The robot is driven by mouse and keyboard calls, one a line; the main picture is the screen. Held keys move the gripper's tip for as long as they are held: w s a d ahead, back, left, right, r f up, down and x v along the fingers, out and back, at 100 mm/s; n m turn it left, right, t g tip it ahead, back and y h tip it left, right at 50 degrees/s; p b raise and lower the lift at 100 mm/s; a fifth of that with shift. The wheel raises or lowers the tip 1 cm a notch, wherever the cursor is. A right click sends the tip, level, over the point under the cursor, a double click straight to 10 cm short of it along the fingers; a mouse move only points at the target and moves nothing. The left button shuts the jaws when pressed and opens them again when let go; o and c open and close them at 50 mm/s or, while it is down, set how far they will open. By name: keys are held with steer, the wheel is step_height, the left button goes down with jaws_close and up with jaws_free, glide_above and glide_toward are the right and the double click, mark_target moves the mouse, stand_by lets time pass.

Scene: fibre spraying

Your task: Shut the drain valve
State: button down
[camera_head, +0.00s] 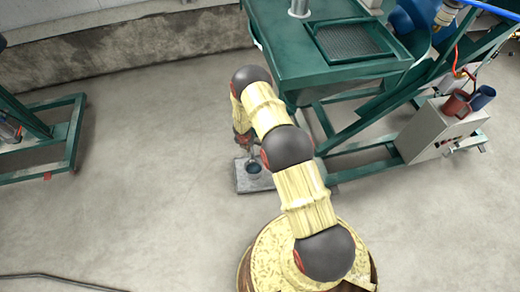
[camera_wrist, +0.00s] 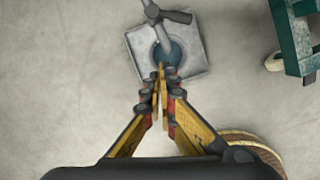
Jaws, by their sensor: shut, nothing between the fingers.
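The drain valve (camera_wrist: 152,12) is at the top of the wrist view, a grey metal pipe with a lever (camera_wrist: 178,17) that points right. Its upper end is cut off by the picture edge. The pipe stands over a round blue drain opening (camera_wrist: 172,53) in a square grey floor plate (camera_wrist: 192,66). In the head view the plate (camera_head: 247,185) lies beside the green machine, and my arm hides most of the valve. My gripper (camera_wrist: 160,76) is shut and empty, its fingertips just below the blue opening in the wrist view, apart from the lever.
A green machine (camera_head: 285,62) with a mesh tray stands behind and right of the plate. A grey box (camera_head: 425,132) with red and blue cups is at the right. Another green frame (camera_head: 72,150) is at the left. A dark hose (camera_head: 60,281) lies at the lower left.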

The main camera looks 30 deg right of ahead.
steer(key=d+f+m+b, duration=0.1)
steer(key=f, duration=0.2)
steer(key=d+f+m+b, duration=0.1)
steer(key=f, duration=0.2)
steer(key=f+b, duration=0.2)
steer(key=f, duration=0.1)
steer(key=shift+w+d+f+m+g, duration=0.1)
steer(key=shift+d+f+m+g, duration=0.2)
steer(key=shift+d+f+m, duration=0.1)
steer(key=shift+w+d+f+b, duration=0.1)
steer(key=shift+w+d+b, duration=0.3)
steer(key=shift+w+d, duration=0.3)
steer(key=shift+w+d+b, duration=0.4)
steer(key=shift+w+d, duration=0.2)
steer(key=shift+d, duration=0.3)
steer(key=shift+d, duration=0.15)
